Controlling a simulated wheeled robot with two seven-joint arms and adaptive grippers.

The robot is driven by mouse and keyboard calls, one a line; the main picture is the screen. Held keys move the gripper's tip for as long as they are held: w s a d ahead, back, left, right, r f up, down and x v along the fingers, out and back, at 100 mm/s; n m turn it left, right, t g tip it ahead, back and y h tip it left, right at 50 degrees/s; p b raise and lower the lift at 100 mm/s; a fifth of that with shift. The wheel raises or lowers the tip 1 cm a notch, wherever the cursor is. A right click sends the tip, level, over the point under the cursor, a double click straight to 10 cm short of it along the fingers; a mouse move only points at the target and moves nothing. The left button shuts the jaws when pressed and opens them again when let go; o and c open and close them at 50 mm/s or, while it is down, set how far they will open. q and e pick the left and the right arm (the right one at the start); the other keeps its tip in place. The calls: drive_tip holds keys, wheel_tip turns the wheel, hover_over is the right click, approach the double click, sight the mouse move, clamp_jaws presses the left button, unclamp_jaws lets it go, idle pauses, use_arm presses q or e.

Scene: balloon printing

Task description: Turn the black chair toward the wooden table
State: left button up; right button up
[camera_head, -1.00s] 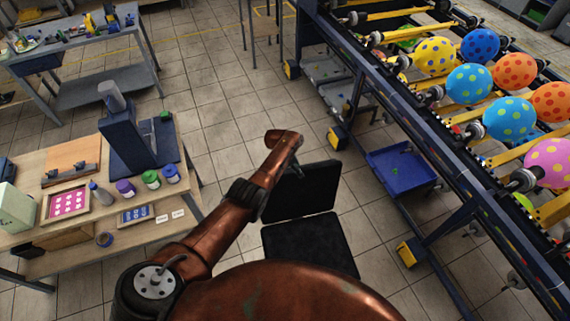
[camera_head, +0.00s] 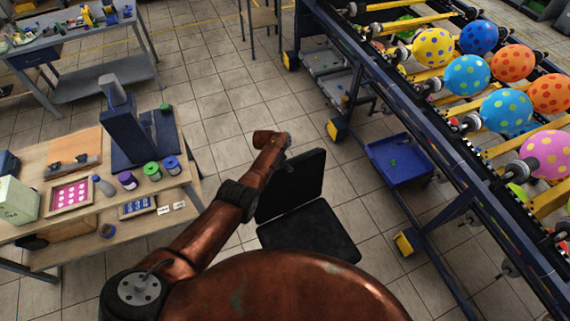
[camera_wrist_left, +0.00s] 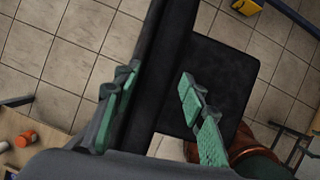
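The black chair stands on the tiled floor right of the wooden table (camera_head: 73,222), with free floor between them. In the head view its backrest (camera_head: 303,178) faces up the picture and its seat (camera_head: 312,232) lies below, both angled. My left gripper (camera_wrist_left: 157,82) is at the backrest, its two green-padded fingers apart. In the left wrist view the backrest's dark edge (camera_wrist_left: 178,22) runs between the fingers. The seat (camera_wrist_left: 222,75) shows beyond the right finger. My right gripper is out of view.
A conveyor rack with dotted balloons (camera_head: 468,75) runs along the right. A blue bin (camera_head: 402,165) sits low beside it. Bottles (camera_head: 152,171) and a press (camera_head: 128,130) stand on the wooden table. A grey workbench (camera_head: 90,40) is at upper left.

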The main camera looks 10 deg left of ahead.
use_arm(q)
drive_tip(key=o, duration=0.5)
drive_tip(key=shift+d, duration=0.15)
drive_tip(key=shift+c, duration=0.2)
drive_tip(key=shift+o, duration=0.2)
drive_tip(key=shift+r, duration=0.1)
drive_tip(key=shift+s+r, duration=0.1)
drive_tip(key=shift+r, duration=0.4)
drive_tip(key=v, duration=1.1)
drive_tip(key=shift+a+f, duration=0.15)
drive_tip(key=shift+a, duration=0.15)
drive_tip(key=shift+s, duration=0.1)
